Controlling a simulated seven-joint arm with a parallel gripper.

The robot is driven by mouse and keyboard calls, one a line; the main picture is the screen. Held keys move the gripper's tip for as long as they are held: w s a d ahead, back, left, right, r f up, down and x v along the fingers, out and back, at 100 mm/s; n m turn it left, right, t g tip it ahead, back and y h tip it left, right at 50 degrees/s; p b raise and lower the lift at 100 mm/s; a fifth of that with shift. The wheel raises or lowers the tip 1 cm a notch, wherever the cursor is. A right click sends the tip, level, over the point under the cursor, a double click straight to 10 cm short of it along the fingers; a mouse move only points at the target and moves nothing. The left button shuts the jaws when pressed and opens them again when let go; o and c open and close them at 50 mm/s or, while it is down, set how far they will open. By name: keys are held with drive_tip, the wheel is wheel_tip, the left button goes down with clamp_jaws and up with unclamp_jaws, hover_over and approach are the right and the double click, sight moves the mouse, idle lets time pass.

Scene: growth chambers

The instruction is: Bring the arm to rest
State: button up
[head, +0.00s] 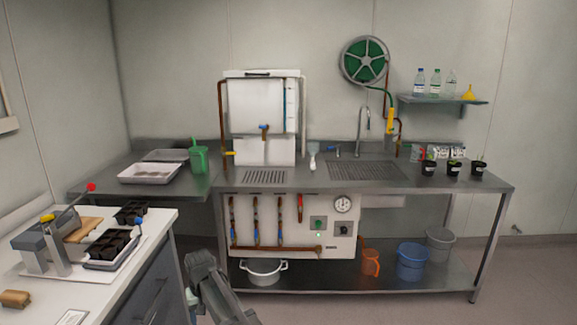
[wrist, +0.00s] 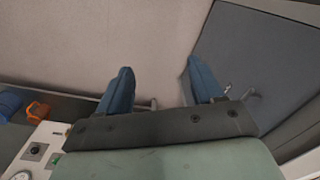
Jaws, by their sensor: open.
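My gripper (wrist: 158,88) shows in the wrist view with its two blue fingers spread apart and nothing between them. Past the fingers are bare floor and the dark grey front of a cabinet (wrist: 245,65). In the head view a grey part of my arm (head: 215,290) stands low at the bottom centre, between the left counter and the steel bench. The fingers cannot be made out in the head view.
The white-topped counter (head: 135,268) at left holds seedling trays and a lever press. The steel bench (head: 400,184) carries a white tank, a sink and black pots. Under it sit a white pot (head: 263,278), an orange jug (head: 370,262) and buckets. The floor at right is clear.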

drive_tip(key=s+d+f+m, duration=0.1)
drive_tip(key=d+f, duration=0.4)
drive_tip(key=d, duration=0.8)
drive_tip(key=s+d+f+m, duration=0.15)
drive_tip(key=d+f, duration=0.35)
drive_tip(key=d, duration=0.8)
drive_tip(key=s+d+f+m, duration=0.1)
drive_tip(key=s+d+f, duration=0.3)
drive_tip(key=d, duration=0.5)
drive_tip(key=s+d+f+m, duration=0.2)
drive_tip(key=s+d, duration=0.3)
drive_tip(key=d, duration=0.4)
drive_tip(key=s+f+g, duration=0.3)
drive_tip(key=s+f, duration=0.7)
drive_tip(key=s, duration=0.4)
drive_tip(key=s+f+g, duration=0.3)
drive_tip(key=s+f, duration=0.7)
drive_tip(key=s, duration=0.5)
drive_tip(key=shift+s+d+f+g, duration=0.15)
drive_tip(key=shift+s+f+g, duration=0.15)
drive_tip(key=shift+f+g, duration=0.1)
drive_tip(key=shift+n, duration=0.25)
drive_tip(key=shift+c, duration=0.3)
